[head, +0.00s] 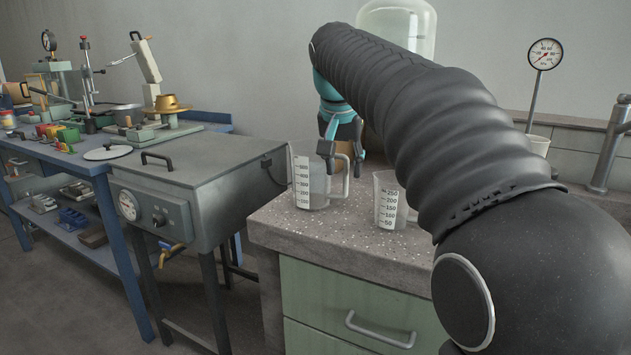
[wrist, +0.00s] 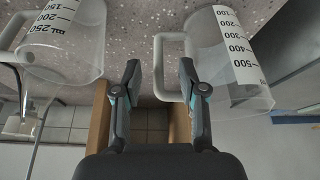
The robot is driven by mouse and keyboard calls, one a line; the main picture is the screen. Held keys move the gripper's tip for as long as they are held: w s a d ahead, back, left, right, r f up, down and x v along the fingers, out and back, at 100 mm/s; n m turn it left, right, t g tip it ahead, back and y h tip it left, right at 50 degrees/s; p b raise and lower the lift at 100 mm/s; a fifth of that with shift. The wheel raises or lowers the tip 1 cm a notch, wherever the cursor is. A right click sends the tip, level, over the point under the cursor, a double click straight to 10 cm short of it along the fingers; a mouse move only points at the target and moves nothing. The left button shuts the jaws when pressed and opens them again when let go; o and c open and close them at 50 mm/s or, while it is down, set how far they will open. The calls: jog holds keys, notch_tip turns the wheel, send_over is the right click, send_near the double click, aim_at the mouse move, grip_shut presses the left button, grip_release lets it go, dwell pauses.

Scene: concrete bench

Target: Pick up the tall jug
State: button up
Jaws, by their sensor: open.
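The tall jug (head: 312,185) is clear with a white scale up to 500. It stands upright near the bench's left corner, its handle (head: 347,175) on the right. In the wrist view the jug (wrist: 222,55) is at upper right, upside down in the picture. My gripper (head: 343,149) is open and empty, by the handle side of the jug. In the wrist view my fingers (wrist: 160,70) are spread, and the handle shows between their tips. I cannot tell whether a finger touches it.
A shorter measuring jug (head: 389,203) stands to the right, also in the wrist view (wrist: 62,48). A glass dome (head: 408,25) and a dial gauge (head: 545,55) are behind. The grey metal cabinet (head: 195,165) is left of the speckled bench top (head: 335,236), clear in front.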

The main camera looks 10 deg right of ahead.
aim_at(345, 177)
jog(key=x, duration=0.4)
jog(key=shift+d+f, duration=0.1)
grip_shut()
